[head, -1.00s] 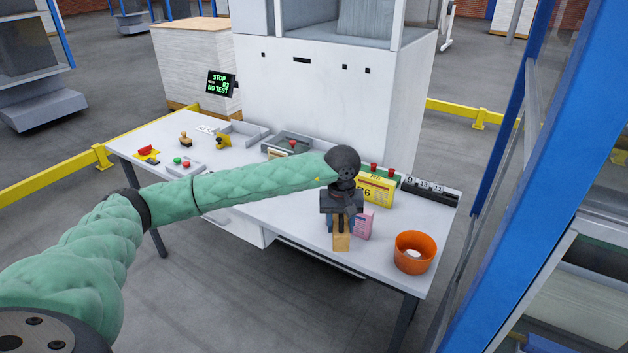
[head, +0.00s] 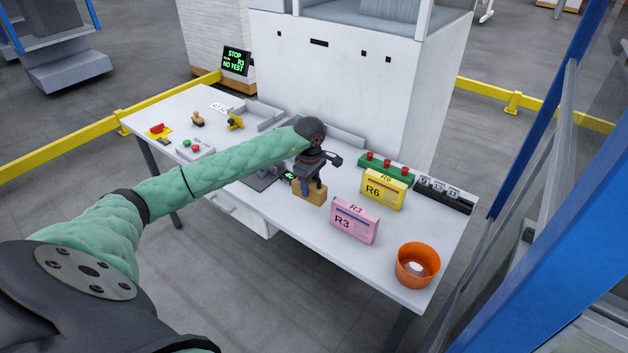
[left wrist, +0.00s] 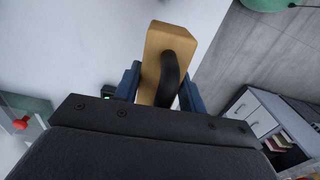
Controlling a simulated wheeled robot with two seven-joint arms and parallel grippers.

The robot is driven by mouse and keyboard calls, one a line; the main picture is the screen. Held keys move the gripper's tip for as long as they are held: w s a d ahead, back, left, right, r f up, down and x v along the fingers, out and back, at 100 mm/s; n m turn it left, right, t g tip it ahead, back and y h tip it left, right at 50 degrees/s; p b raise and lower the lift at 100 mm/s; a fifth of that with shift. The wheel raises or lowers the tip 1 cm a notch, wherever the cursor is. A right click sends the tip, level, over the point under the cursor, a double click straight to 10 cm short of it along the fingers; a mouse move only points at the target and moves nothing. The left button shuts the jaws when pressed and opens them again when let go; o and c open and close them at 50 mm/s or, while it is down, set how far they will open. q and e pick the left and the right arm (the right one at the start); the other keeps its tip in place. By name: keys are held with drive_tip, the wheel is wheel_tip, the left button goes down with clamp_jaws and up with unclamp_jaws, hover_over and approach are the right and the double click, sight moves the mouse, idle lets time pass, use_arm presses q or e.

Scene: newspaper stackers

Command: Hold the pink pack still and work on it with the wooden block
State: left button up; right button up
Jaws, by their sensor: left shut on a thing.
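The pink pack (head: 355,221), marked R3, stands upright on the white table near its front edge. The wooden block (head: 310,191) is left of the pack, with a clear gap between them. My left gripper (head: 313,184) is shut on the block, by what looks like a dark handle in the left wrist view. There the block (left wrist: 158,50) sits between the blue fingers (left wrist: 157,90). I cannot tell whether the block touches the table. My right gripper is not in view.
A yellow pack (head: 383,188) marked R6 stands behind the pink pack. An orange bowl (head: 417,265) is at the right front. A green strip with red buttons (head: 387,169) and a dark number rack (head: 443,193) lie behind. Grey trays (head: 262,114) and stamps are at the left.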

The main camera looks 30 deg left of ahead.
use_arm(q)
drive_tip(key=shift+w+f, duration=0.1)
drive_tip(key=shift+f, duration=3.3)
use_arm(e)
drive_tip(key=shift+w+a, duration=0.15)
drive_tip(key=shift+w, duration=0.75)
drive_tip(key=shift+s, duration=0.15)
